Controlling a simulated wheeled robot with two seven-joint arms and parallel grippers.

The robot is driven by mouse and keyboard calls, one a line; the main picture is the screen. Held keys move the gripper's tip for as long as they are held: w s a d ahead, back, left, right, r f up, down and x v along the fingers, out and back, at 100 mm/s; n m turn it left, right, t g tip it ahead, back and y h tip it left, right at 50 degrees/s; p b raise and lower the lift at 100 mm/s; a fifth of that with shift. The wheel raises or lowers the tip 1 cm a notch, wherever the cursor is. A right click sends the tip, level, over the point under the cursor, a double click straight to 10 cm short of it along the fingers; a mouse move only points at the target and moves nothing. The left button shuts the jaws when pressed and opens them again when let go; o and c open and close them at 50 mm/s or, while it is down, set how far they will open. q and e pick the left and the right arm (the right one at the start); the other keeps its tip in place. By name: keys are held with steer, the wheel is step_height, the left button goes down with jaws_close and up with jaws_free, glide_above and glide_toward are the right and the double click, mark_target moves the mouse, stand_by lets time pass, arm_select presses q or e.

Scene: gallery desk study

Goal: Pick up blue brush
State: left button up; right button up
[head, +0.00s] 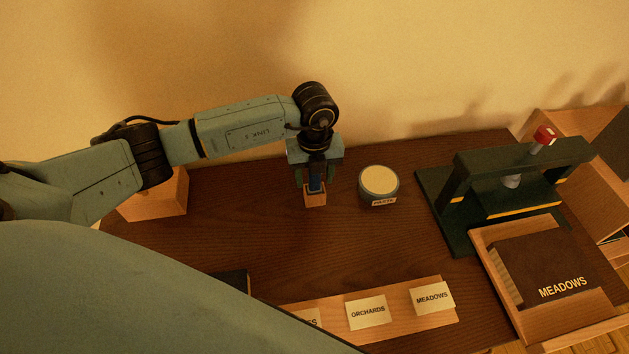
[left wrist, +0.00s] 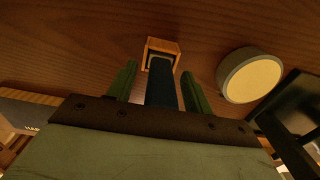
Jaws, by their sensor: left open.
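The blue brush (head: 316,186) stands upright in a small wooden holder (head: 315,199) near the middle of the dark desk. My left gripper (head: 314,180) points down over it, with one finger on each side of the brush. In the left wrist view the dark blue brush (left wrist: 162,85) runs between the two green fingers of my left gripper (left wrist: 159,70). Gaps show on both sides, so the jaws are open around it. The wooden holder (left wrist: 163,45) lies just beyond the fingertips. The upper part of the brush is hidden by the gripper. My right gripper is not in view.
A round paste jar (head: 379,181) stands close to the right of the holder. A dark green press (head: 475,170) and a wooden tray (head: 487,238) with a MEADOWS book are further right. A wooden card rack (head: 392,313) lies in front. A wooden block (head: 158,198) stands at left.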

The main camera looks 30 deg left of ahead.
arm_select(q)
steer(key=c, duration=1.1)
steer(key=shift+r, duration=0.15)
step_height(320, 180, up, 10)
steer(key=shift+f+p, duration=0.1)
steer(key=shift+p, duration=0.3)
